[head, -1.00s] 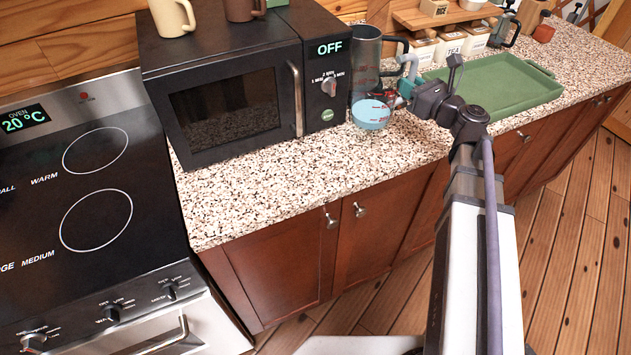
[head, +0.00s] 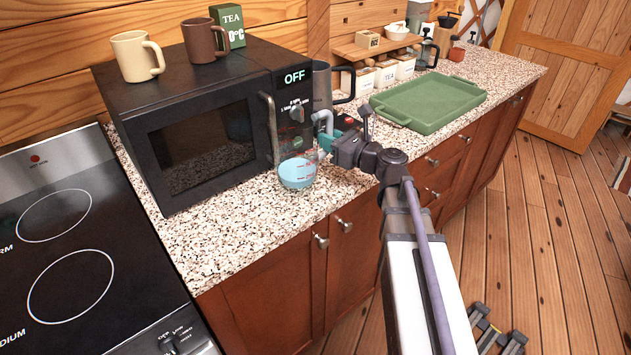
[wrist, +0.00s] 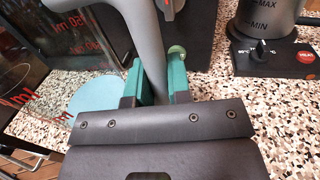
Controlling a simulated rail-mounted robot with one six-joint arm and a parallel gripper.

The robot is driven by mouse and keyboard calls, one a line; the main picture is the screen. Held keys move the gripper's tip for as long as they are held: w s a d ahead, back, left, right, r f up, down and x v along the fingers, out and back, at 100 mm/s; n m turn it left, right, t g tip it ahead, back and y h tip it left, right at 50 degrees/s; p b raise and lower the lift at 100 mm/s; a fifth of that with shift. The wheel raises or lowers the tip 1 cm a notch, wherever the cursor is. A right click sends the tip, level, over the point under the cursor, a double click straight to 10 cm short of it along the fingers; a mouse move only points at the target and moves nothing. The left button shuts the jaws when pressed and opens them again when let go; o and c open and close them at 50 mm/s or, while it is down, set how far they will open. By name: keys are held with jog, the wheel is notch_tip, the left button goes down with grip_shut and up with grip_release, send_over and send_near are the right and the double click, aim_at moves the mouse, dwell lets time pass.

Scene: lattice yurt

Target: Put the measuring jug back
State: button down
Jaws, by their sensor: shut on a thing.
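The measuring jug (head: 297,152) is clear with red markings and a light blue bottom. It appears upright in front of the right end of the microwave. My gripper (head: 326,143) is at its right side, shut on its grey handle. In the wrist view, the green fingers of my gripper (wrist: 156,84) sit on both sides of the handle of the jug (wrist: 92,50). The jug's lower part is partly hidden there. I cannot tell whether its base touches the counter.
The black microwave (head: 200,140) stands close behind the jug. A grey kettle (head: 322,88) is behind my gripper, right of the microwave. A green tray (head: 432,105) lies farther right on the speckled counter (head: 235,235). The stove (head: 70,250) is at left.

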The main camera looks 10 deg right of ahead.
notch_tip(320, 180, down, 6)
jog(key=b, duration=0.4)
jog(key=shift+r, duration=0.25)
jog(key=shift+f, duration=0.25)
jog(key=c, duration=1.1)
grip_release()
jog(key=shift+r, duration=0.1)
jog(key=shift+o, duration=0.2)
jog(key=shift+r+p, duration=0.35)
jog(key=v, duration=1.2)
jog(key=shift+f, duration=0.2)
